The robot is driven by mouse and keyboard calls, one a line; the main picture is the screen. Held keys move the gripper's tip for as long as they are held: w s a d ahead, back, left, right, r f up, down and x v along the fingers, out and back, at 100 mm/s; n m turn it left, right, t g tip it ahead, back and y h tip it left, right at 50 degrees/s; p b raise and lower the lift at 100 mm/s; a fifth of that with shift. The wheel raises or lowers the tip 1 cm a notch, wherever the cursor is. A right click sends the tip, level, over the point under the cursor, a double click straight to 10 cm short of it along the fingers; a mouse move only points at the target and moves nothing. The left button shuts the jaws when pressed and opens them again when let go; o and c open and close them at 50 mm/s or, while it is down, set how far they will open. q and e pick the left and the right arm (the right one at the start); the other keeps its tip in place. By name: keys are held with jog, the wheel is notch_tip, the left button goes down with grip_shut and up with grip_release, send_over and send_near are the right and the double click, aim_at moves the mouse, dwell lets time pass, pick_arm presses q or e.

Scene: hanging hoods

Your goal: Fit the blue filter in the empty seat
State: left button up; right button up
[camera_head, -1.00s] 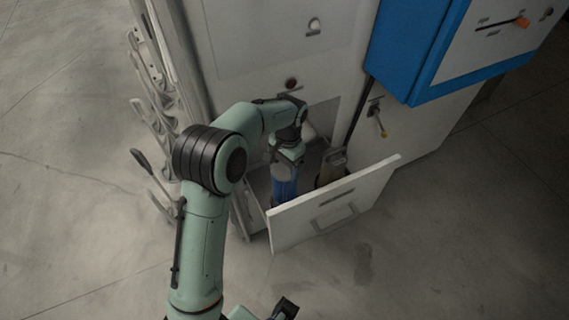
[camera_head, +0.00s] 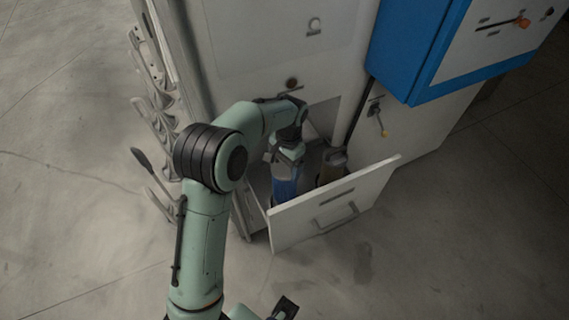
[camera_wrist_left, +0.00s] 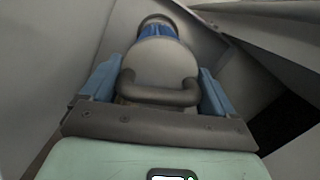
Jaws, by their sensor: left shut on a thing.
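The blue filter (camera_head: 285,187) stands inside the open drawer, at its left side, partly hidden by the drawer front. My left gripper (camera_head: 288,152) is above it and shut on its top. In the left wrist view the gripper's pale blue fingers (camera_wrist_left: 159,92) lie on both sides of the filter's pale rounded cap and dark handle; the blue body (camera_wrist_left: 158,30) shows beyond. The seat under the filter is hidden, so I cannot tell whether the filter rests in it. A dark piece at the bottom edge may be my right gripper (camera_head: 285,308); its jaws cannot be made out.
A brownish filter (camera_head: 332,166) stands in the drawer to the right. The white drawer front (camera_head: 335,205) juts out from the cabinet. A blue box (camera_head: 415,50) hangs at upper right, above a small yellow-tipped lever (camera_head: 381,125). The floor in front is clear.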

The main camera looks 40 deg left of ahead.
pick_arm(q)
jog(key=shift+f, duration=0.1)
jog(key=shift+f+b, duration=1.55)
jog(key=shift+f, duration=1.15)
jog(key=o, duration=0.9)
jog(key=r, duration=0.4)
jog(key=w+r+p, duration=0.1)
jog(key=r, duration=0.4)
jog(key=r+p, duration=0.1)
jog(key=r, duration=0.3)
jog(key=shift+w+d+r, duration=0.1)
jog(key=shift+w+r, duration=0.15)
jog(key=shift+w, duration=0.05)
